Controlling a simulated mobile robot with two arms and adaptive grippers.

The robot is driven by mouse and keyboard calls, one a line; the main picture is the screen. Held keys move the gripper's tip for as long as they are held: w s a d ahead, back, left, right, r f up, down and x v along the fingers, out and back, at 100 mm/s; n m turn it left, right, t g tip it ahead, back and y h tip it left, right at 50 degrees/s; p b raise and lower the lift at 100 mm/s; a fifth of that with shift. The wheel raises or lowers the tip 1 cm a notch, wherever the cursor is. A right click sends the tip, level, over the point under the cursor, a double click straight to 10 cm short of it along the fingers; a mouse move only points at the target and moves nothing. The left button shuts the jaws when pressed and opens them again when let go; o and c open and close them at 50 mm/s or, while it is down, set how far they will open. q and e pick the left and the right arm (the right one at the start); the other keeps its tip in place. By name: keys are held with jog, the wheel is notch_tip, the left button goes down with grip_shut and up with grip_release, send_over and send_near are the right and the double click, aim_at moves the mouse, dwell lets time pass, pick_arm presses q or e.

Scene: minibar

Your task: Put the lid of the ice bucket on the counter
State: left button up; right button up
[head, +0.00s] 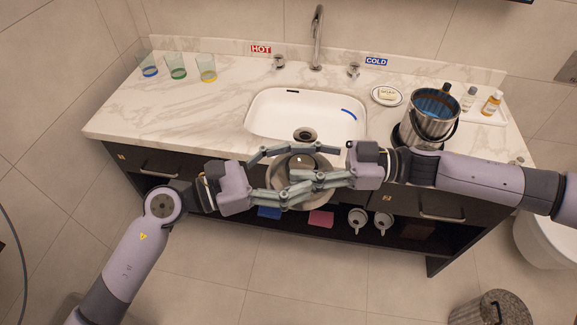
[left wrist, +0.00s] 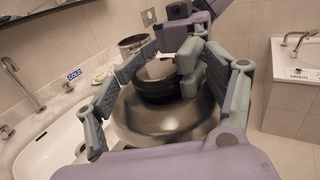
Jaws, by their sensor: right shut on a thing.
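The silver, round lid (head: 283,168) is held in front of the counter's front edge, below the sink in the head view. In the left wrist view the lid (left wrist: 160,122) is a wide shiny dome with a dark raised top. My right gripper (head: 316,168) is shut on the lid from the right. My left gripper (head: 300,174) is open, its fingers spread on both sides of the lid; whether they touch it is unclear. The ice bucket (head: 432,126) stands uncovered on the counter's right part, bluish inside. The marble counter (head: 215,100) lies behind both grippers.
Several glasses, including a green-based glass (head: 176,67), stand at the back left. The sink (head: 270,108) is mid-counter, with a tall faucet (head: 317,40). A soap dish (head: 387,96) and an amber bottle (head: 491,103) are at the right. The counter's left front is clear.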

pick_arm(q)
jog(key=shift+w+a, duration=0.15)
jog(key=shift+w, duration=0.05)
jog(key=c, duration=0.5)
jog(key=o, duration=1.1)
jog(key=shift+f, duration=0.1)
jog(key=shift+o, duration=1)
jog(key=shift+s, duration=0.1)
jog(key=v, duration=1.2)
